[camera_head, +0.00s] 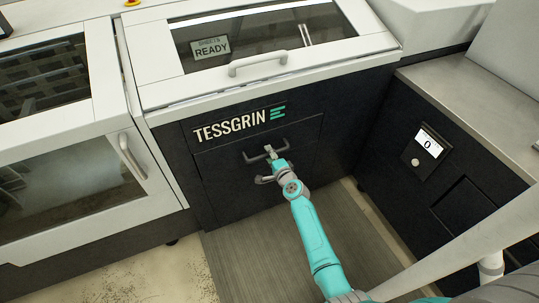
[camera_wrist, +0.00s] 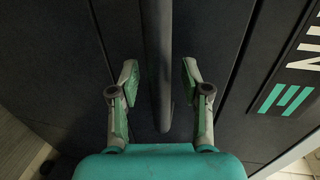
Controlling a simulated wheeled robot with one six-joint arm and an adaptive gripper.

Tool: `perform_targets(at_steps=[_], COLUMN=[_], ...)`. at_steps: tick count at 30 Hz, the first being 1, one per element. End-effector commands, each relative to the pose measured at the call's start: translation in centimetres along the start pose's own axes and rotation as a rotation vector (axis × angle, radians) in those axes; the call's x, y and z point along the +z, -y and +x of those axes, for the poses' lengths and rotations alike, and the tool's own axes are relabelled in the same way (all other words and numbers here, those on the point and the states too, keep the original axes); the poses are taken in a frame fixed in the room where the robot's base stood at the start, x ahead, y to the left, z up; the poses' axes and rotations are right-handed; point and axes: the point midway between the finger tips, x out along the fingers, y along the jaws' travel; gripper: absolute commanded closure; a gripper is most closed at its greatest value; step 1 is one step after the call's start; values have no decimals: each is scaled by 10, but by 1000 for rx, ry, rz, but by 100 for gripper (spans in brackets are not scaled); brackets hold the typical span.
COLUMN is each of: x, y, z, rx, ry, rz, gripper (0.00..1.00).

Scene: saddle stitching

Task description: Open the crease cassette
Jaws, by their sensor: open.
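A dark drawer front (camera_head: 225,169) sits below the TESSGRIN logo on the machine, with a grey bar handle (camera_head: 254,159) across it. I take this for the crease cassette, though no label naming it is readable. It looks closed, flush with the panel. My gripper (camera_head: 270,150) is at this handle. In the wrist view my gripper (camera_wrist: 159,72) is open, one finger on each side of the handle bar (camera_wrist: 165,40), with visible gaps on both sides.
A white lid with a handle (camera_head: 258,63) and a "SHEETS READY" sign (camera_head: 210,47) is above. A glass-fronted white unit (camera_head: 75,185) stands left. A dark cabinet with a display reading 0 (camera_head: 428,143) stands right. A grey floor mat (camera_head: 255,255) lies clear in front.

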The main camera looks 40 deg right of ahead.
Motion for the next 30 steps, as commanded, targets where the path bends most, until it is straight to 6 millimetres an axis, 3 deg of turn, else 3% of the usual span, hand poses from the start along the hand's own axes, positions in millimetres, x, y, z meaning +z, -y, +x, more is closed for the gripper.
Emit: perform_targets(at_steps=[11,15,17,30], x=[0,0,0,0], y=[0,0,0,-1], z=[4,4,4,4], rx=[1,1,1,2], ry=[0,0,0,0], rz=[0,0,0,0], gripper=[53,88,100,100])
